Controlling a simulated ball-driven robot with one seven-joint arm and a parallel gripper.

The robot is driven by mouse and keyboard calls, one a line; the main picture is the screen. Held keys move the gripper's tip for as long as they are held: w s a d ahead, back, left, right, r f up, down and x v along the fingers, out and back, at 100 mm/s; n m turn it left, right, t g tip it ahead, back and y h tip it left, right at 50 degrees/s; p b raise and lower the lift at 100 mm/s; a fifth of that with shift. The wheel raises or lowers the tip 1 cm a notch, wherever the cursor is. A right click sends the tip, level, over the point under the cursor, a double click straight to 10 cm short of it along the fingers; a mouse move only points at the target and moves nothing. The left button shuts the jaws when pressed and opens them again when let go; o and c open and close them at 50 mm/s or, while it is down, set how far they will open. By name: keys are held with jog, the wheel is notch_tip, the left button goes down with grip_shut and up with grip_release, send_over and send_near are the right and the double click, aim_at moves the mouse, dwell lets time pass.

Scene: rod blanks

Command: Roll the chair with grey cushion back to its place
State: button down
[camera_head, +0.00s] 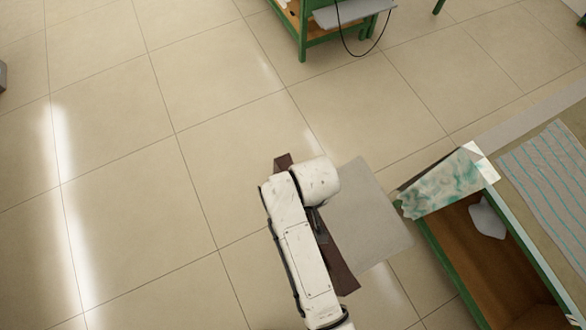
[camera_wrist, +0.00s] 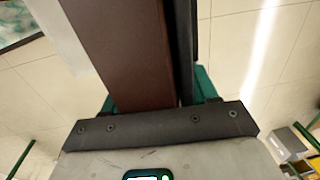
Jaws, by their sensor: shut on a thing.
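The chair's grey square seat cushion (camera_head: 368,215) is in the head view, right of my arm. A dark brown rail of the chair (camera_head: 340,272) runs along the cushion's left side, partly hidden under my white arm. My gripper (camera_head: 316,222) is at this rail, and its fingers are mostly hidden in the head view. In the wrist view the brown rail (camera_wrist: 122,50) fills the space by a dark finger, and my gripper (camera_wrist: 155,85) is shut on it. The chair's legs and wheels are hidden.
A green-framed unit with an open wooden inside (camera_head: 490,255) stands close right of the chair. A teal-stained sheet (camera_head: 450,185) lies on its corner, near a striped mat (camera_head: 550,170). Another green-framed stand (camera_head: 318,38) with a hanging cable is at the top. Tiled floor to the left is clear.

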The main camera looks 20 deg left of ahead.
jog(key=shift+s+d, duration=0.25)
jog(key=shift+d, duration=0.55)
jog(key=shift+s+d, duration=0.25)
jog(key=shift+d, duration=0.55)
jog(key=shift+s+d, duration=0.25)
jog(key=shift+d, duration=0.55)
jog(key=s+d, duration=0.3)
jog(key=d, duration=0.7)
jog(key=s+d, duration=0.3)
jog(key=d, duration=0.8)
jog(key=shift+s, duration=0.4)
jog(key=s+d, duration=0.3)
jog(key=d, duration=0.7)
jog(key=s+d, duration=0.3)
jog(key=d, duration=0.8)
jog(key=shift+s, duration=0.35)
